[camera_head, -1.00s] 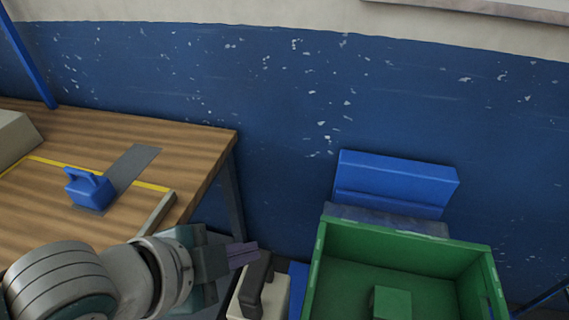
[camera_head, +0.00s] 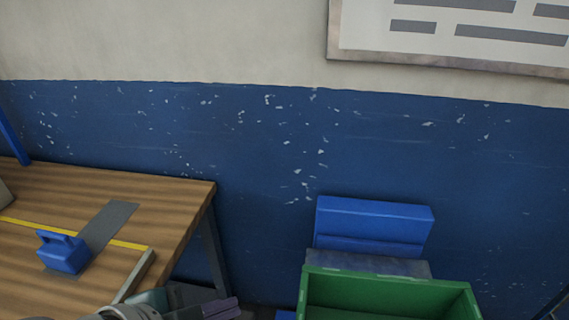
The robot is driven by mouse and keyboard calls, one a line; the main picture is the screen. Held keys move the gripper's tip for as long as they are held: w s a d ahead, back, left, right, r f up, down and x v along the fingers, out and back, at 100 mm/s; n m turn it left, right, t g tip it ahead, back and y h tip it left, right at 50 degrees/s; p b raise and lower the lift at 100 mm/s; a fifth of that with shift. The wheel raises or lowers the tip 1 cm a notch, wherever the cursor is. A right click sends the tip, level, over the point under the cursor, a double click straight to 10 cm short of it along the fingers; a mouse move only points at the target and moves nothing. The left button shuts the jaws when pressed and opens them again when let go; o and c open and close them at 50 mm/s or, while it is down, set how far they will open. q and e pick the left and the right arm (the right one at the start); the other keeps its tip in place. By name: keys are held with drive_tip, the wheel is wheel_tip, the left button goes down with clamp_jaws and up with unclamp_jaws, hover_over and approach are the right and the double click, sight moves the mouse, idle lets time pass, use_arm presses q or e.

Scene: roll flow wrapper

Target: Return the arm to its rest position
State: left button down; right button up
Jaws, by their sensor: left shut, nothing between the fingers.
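My left gripper (camera_head: 222,308) shows at the bottom edge, left of centre, just beyond the front right corner of the wooden table. Its purple fingers are together with nothing between them, pointing right toward the green crate. Most of my left arm is cut off by the bottom edge.
A wooden table (camera_head: 155,195) stands at left, with a blue handled block (camera_head: 63,253) on a grey strip and a yellow line. A green crate (camera_head: 390,290) is at the bottom right, before a blue box (camera_head: 373,220). A blue wall (camera_head: 400,150) closes the back.

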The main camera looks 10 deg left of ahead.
use_arm(q)
drive_tip(key=shift+s+d+r, duration=0.15)
drive_tip(key=shift+s, duration=0.1)
drive_tip(key=s+a+r+n+g+y, duration=0.2)
drive_tip(key=s+a+r+n, duration=0.2)
drive_tip(key=s+n, duration=0.3)
drive_tip(key=s+a+r+n+g+y, duration=0.25)
drive_tip(key=s+a+r+n, duration=0.2)
drive_tip(key=s, duration=0.35)
wheel_tip(320, 180, up, 24)
drive_tip(key=p, duration=2.3)
drive_tip(key=shift+d+f+n+h+p, duration=0.25)
drive_tip(key=shift+d+n+h+p, duration=0.1)
drive_tip(key=shift+d+p, duration=0.1)
